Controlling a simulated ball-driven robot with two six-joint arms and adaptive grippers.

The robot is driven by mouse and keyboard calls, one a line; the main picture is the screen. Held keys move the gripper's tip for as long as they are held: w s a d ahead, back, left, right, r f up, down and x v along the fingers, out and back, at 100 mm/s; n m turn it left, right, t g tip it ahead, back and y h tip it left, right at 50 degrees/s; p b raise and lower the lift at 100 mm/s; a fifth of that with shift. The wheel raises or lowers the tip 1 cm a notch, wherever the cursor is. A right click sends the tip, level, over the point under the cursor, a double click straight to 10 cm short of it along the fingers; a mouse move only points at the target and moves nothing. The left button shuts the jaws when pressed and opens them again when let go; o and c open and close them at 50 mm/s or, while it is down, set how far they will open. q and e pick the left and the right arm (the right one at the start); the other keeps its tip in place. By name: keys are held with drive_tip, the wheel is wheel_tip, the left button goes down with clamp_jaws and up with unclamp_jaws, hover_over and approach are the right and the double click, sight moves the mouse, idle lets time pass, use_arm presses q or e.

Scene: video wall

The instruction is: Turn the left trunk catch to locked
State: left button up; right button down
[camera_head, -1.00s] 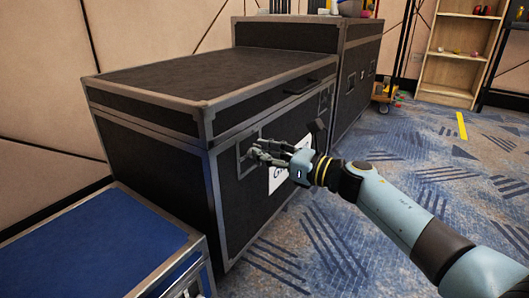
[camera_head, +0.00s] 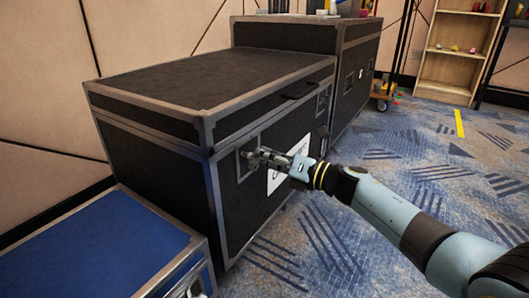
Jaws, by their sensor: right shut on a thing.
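The black trunk (camera_head: 150,160) with grey metal edging stands at the centre left, its lid down. The left catch (camera_head: 244,158) sits in a recessed plate on the trunk's front face, near the corner. My right gripper (camera_head: 256,158) is at this catch, shut on it, and its fingers cover most of it, so its turn position cannot be told. A second catch plate (camera_head: 323,102) shows further right on the front. My left gripper is out of view.
A white label (camera_head: 285,172) is on the trunk front, partly behind my gripper. A blue-topped case (camera_head: 100,245) stands at the lower left. Another black case (camera_head: 355,75) stands behind. A wooden shelf (camera_head: 455,55) is at the back right. Carpet at right is clear.

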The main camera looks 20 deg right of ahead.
drive_tip(key=m, duration=0.2)
drive_tip(key=m+p, duration=0.1)
drive_tip(key=m, duration=0.1)
drive_tip(key=shift+w+d+f+m, duration=0.1)
drive_tip(key=shift+w+d+m, duration=0.1)
drive_tip(key=shift+m, duration=0.1)
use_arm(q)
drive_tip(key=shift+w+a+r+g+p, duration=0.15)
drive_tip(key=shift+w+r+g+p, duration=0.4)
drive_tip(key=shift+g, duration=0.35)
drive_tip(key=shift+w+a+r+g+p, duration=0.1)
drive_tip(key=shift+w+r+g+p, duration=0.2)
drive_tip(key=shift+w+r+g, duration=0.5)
use_arm(e)
drive_tip(key=shift+f+m, duration=0.2)
drive_tip(key=shift+m, duration=1.1)
drive_tip(key=shift+f+m, duration=0.2)
drive_tip(key=shift+m, duration=1.1)
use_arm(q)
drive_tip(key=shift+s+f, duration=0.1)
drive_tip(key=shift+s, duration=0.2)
use_arm(e)
drive_tip(key=c, duration=1.5)
unclamp_jaws()
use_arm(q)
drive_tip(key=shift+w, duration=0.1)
use_arm(e)
drive_tip(key=shift+o, duration=0.2)
drive_tip(key=shift+s+d, duration=0.1)
drive_tip(key=v, duration=1.2)
